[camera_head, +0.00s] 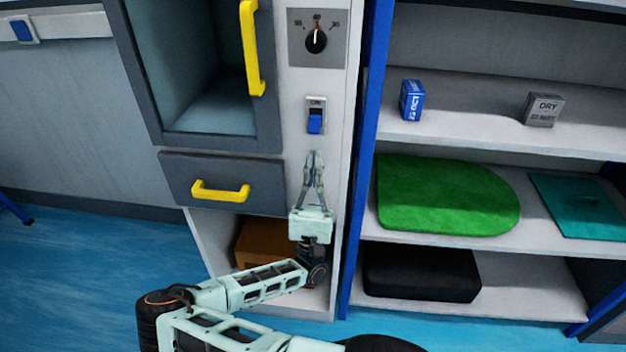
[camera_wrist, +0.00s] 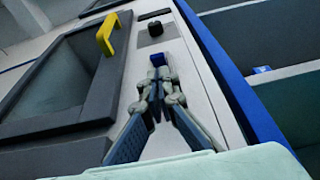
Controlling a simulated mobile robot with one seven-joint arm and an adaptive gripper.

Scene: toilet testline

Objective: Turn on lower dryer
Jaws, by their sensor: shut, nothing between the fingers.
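The lower dryer has a grey-framed window door (camera_head: 140,70) with a yellow vertical handle (camera_head: 252,48). On its white panel (camera_head: 285,90) a blue rocker switch (camera_head: 315,121) marked ON sits below a round black dial (camera_head: 316,40). My gripper (camera_head: 315,154) is shut and empty, pointing up just below the switch in the head view. In the wrist view my gripper (camera_wrist: 157,72) has its fingertips close to the blue switch (camera_wrist: 157,59), overlapping its lower part. I cannot tell whether they touch it.
A grey drawer with a yellow handle (camera_head: 220,191) is left of my gripper. A cardboard box (camera_head: 262,243) sits in the opening below. At right, shelves hold a blue box (camera_head: 412,100), a grey box (camera_head: 542,109), a green mat (camera_head: 440,195) and a black item (camera_head: 420,273).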

